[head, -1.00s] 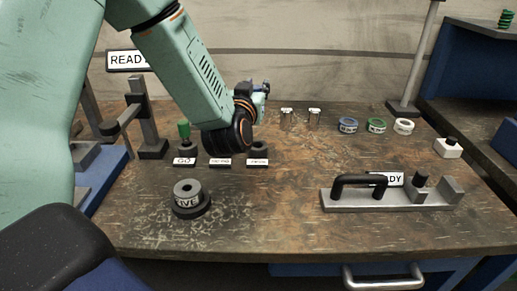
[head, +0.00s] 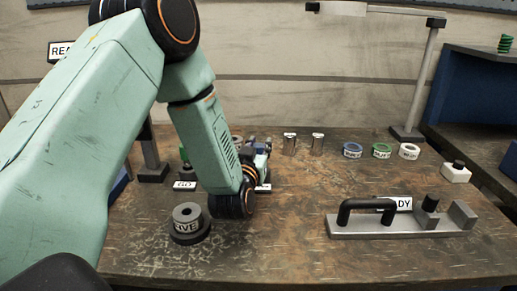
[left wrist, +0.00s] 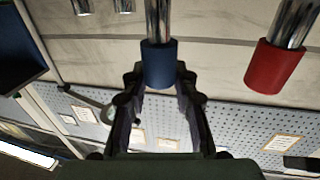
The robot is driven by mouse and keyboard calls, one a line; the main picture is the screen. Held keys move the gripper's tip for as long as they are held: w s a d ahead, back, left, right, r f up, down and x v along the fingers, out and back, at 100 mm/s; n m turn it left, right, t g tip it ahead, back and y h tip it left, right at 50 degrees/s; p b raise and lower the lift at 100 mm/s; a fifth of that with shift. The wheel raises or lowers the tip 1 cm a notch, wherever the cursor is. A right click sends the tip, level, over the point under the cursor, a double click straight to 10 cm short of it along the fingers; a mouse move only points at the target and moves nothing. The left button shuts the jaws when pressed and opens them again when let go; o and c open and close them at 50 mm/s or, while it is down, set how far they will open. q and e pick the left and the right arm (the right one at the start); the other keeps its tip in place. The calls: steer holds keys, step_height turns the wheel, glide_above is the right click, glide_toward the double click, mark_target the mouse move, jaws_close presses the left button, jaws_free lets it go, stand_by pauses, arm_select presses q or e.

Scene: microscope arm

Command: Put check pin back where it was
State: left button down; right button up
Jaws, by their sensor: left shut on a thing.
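In the left wrist view, my left gripper (left wrist: 158,84) is shut on a pin with a blue collar and a shiny metal shaft, seemingly the check pin (left wrist: 159,64). A red-collared pin (left wrist: 275,68) with a similar shaft shows to its right, apart from the fingers. In the head view, my left gripper (head: 262,150) is over the back-middle of the bench, behind the label row; its fingertips and the held pin are mostly hidden by my arm. A GO label (head: 184,185) and part of a green pin (head: 183,152) show left of my forearm. My right gripper is not in view.
A dark LIVE ring stand (head: 187,226) is near the front left of the bench. A grey fixture with a black handle (head: 368,208) is at right. Two metal cylinders (head: 303,144), several rings (head: 381,150) and a white button box (head: 456,173) line the back. The front middle is clear.

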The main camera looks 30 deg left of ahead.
arm_select(q)
steer(key=shift+w+d+f, duration=0.15)
steer(key=shift+w+f, duration=0.05)
steer(key=shift+w, duration=0.3)
steer(key=c, duration=1.4)
jaws_free()
steer(key=shift+d, duration=0.1)
steer(key=o, duration=0.4)
steer(key=shift+s+r, duration=0.2)
steer(key=shift+s, duration=0.2)
steer(key=shift+c, duration=0.2)
steer(key=shift+w+f, duration=0.2)
steer(key=shift+w, duration=0.1)
steer(key=v, duration=1.2)
steer(key=shift+p, duration=0.4)
steer(key=shift+r, duration=0.1)
